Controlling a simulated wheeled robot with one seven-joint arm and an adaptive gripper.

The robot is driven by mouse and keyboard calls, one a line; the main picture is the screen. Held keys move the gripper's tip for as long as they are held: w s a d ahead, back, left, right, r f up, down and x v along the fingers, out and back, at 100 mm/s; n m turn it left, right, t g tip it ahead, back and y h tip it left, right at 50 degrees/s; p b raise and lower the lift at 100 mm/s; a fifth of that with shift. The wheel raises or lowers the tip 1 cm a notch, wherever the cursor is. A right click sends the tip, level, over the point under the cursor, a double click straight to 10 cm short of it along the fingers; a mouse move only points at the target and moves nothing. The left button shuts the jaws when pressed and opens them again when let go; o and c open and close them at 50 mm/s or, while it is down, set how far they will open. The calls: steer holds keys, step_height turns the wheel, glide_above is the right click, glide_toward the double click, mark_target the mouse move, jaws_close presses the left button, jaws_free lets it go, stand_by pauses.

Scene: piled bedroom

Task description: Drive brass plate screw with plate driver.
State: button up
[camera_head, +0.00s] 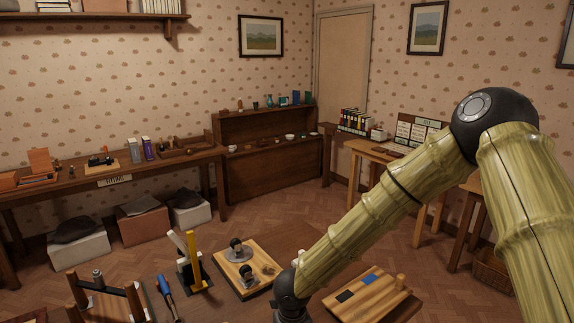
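A screwdriver with a blue handle (165,286) lies on the near table, left of centre at the bottom of the view; I cannot tell for sure that it is the plate driver. A pale wooden board (262,262) right of it bears round metal plates with dark knobs (237,243). I cannot make out a brass plate screw on it. My arm reaches down to the bottom edge, just right of this board. Its fingertips are below the frame, so my gripper and anything in it do not show.
A stand with upright yellow and white pieces (193,262) rises between the screwdriver and the board. A wooden frame (110,299) stands at bottom left. Another board with blue and black patches (366,292) lies at right. Side tables and a low cabinet (270,165) line the walls.

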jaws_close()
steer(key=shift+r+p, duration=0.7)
steer(key=shift+p, duration=0.05)
stand_by(0.6)
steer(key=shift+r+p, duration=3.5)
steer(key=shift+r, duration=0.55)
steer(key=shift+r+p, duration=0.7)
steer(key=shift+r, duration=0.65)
